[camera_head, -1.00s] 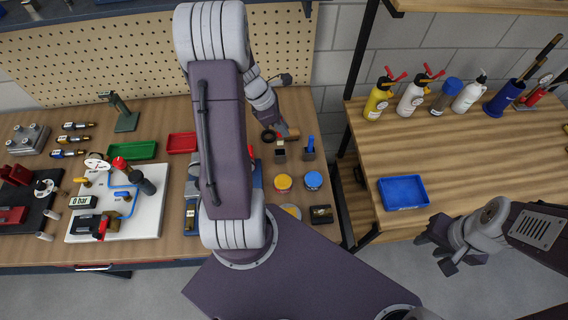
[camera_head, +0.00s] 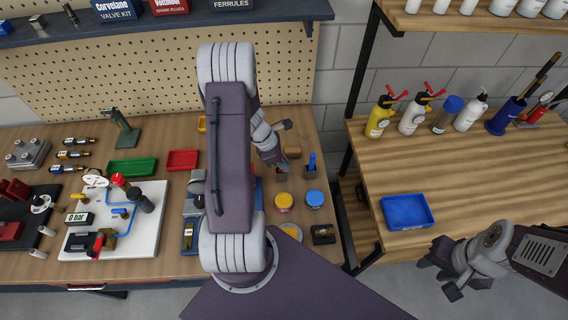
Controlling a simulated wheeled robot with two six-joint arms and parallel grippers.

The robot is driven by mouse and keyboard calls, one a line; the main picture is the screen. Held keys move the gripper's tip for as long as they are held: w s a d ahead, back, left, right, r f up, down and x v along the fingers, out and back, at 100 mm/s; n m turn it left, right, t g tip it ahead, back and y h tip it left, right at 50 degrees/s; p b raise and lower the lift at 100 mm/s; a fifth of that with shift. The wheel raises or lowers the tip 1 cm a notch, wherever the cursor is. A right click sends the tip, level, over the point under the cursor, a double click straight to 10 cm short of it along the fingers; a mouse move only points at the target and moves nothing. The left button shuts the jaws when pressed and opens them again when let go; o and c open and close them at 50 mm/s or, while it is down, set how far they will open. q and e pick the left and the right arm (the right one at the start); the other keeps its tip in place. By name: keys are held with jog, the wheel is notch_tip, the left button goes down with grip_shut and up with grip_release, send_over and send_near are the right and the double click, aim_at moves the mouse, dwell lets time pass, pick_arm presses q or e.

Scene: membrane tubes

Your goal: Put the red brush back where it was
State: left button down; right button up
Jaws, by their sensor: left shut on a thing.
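My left gripper (camera_head: 273,164) is shut, low over the back right of the left workbench. The red brush is not clearly visible; the gripper and forearm hide what is between the fingers. Just below the fingertips is a small dark holder (camera_head: 281,174), partly covered by the gripper. I cannot tell whether the held thing touches it. To its right, a blue brush (camera_head: 312,160) stands upright in a similar holder. My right gripper (camera_head: 437,277) is open and empty at the lower right, in front of the right bench.
A yellow jar (camera_head: 283,203) and a blue-lidded jar (camera_head: 315,199) stand in front of the holders. A wooden block (camera_head: 293,152) lies behind. A green tray (camera_head: 132,167) and red tray (camera_head: 183,160) are left. A blue tray (camera_head: 407,211) sits on the right bench.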

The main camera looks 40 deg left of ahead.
pick_arm(q)
jog(key=shift+f, duration=0.1)
jog(key=c, duration=1.8)
grip_release()
jog(key=o, duration=0.4)
jog(key=shift+s, duration=0.1)
